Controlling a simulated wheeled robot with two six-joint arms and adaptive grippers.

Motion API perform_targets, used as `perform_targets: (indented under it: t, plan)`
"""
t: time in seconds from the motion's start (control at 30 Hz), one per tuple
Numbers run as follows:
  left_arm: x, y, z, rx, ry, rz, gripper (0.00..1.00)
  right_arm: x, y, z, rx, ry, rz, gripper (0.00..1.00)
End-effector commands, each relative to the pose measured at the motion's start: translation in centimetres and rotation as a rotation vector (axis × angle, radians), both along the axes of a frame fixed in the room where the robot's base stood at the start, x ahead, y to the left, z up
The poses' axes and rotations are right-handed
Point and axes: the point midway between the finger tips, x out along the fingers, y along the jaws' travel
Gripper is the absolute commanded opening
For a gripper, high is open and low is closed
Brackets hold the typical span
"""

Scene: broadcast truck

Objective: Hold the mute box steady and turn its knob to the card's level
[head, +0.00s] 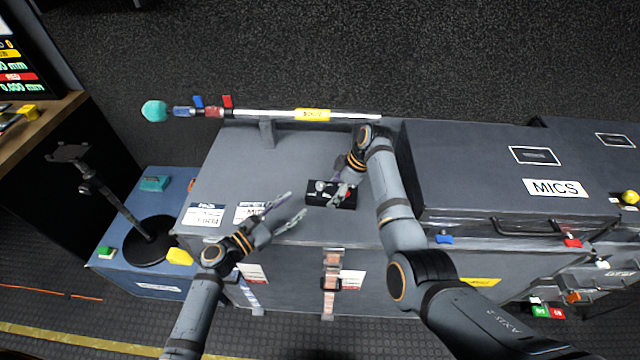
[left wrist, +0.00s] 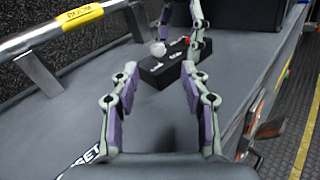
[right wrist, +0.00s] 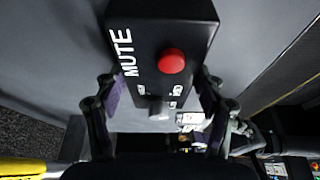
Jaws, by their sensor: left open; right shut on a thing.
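The black mute box (head: 317,194) lies on the grey case lid. In the right wrist view the mute box (right wrist: 145,30) shows white MUTE lettering, a red button (right wrist: 171,61) and a grey knob (right wrist: 158,108). My right gripper (head: 341,192) is shut on the mute box, with one finger on either side near the knob end. My left gripper (head: 297,203) is open and empty, just left of the box. In the left wrist view the box (left wrist: 163,70) lies beyond its fingers. White cards (head: 206,215) lie on the lid; one (left wrist: 82,165) reads SET, the rest is illegible.
A pole with a yellow label (head: 312,114) runs along the lid's back edge. A MICS case (head: 490,165) stands to the right. A blue case (head: 160,200) with a black stand is on the left. The lid around the box is mostly clear.

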Motion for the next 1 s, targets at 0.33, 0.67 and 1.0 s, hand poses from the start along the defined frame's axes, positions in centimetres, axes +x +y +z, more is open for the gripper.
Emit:
perform_targets:
  t: [0.33,0.67,1.0]
  plan:
    - [0.3,0.3,-0.5,-0.195,0.144,0.029,0.46,0.0,0.0,0.0,0.000,-0.001,0.000,0.28]
    - [5.0,-3.7,-0.3,-0.196,0.140,0.028,0.46,0.0,0.0,0.0,0.000,-0.001,0.000,0.28]
    - [8.9,-7.2,-0.4,-0.191,0.141,0.028,0.46,0.0,0.0,0.0,0.000,-0.001,0.000,0.28]
